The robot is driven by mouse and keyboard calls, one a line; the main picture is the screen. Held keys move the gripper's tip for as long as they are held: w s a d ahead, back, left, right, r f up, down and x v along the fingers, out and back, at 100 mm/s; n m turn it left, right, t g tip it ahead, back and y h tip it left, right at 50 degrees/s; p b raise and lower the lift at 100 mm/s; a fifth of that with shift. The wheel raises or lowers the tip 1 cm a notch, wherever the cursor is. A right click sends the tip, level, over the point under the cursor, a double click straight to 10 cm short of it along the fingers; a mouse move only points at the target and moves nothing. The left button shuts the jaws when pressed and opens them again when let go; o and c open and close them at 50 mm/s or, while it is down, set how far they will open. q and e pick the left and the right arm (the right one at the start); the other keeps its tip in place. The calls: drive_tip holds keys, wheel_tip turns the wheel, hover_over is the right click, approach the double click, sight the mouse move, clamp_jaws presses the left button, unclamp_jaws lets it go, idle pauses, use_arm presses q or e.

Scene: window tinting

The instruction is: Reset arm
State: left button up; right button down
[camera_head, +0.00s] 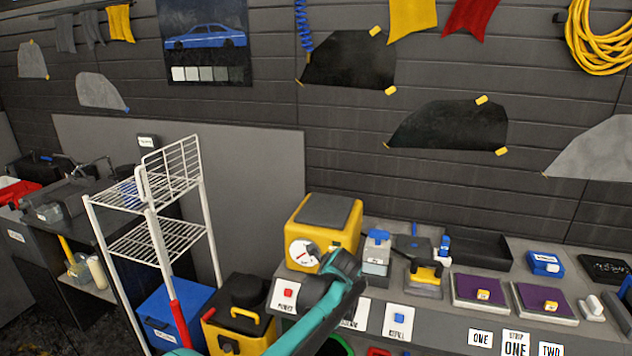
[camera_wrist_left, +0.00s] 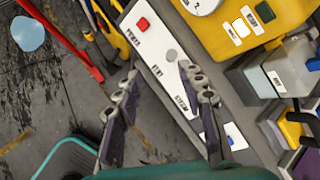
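My left arm, teal and dark grey, comes in from the bottom of the head view and reaches to the yellow steamer-like machine (camera_head: 340,240) on the bench. My left gripper (camera_wrist_left: 158,70) shows in the left wrist view with its two fingers apart and nothing between them. In the head view the fingers are hard to make out. My right gripper is not in view.
The bench holds a grey bottle (camera_head: 377,255), a yellow-handled tool (camera_head: 426,272), purple pads (camera_head: 481,289) and a blue box (camera_head: 545,263). A white wire rack (camera_head: 160,240), a blue bin (camera_head: 172,315) and a yellow-black container (camera_head: 238,318) stand left of the bench.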

use_arm(q)
drive_tip(key=s+a+r+n+h, duration=0.1)
drive_tip(key=s+a+r+n, duration=0.2)
drive_tip(key=s+a+n, duration=0.4)
drive_tip(key=s+a+r+n, duration=0.2)
drive_tip(key=s+a+n, duration=0.4)
drive_tip(key=s, duration=0.4)
drive_tip(key=s+a+f+n, duration=0.3)
drive_tip(key=s+n, duration=0.3)
drive_tip(key=s, duration=0.2)
drive_tip(key=s+a+f+n+h+b, duration=0.1)
drive_tip(key=s+a+f+n, duration=0.2)
drive_tip(key=s+n, duration=0.3)
drive_tip(key=s, duration=0.3)
drive_tip(key=shift+s+a+f+n+h, duration=0.15)
drive_tip(key=shift+s+f+n+h, duration=0.15)
drive_tip(key=shift+n, duration=0.1)
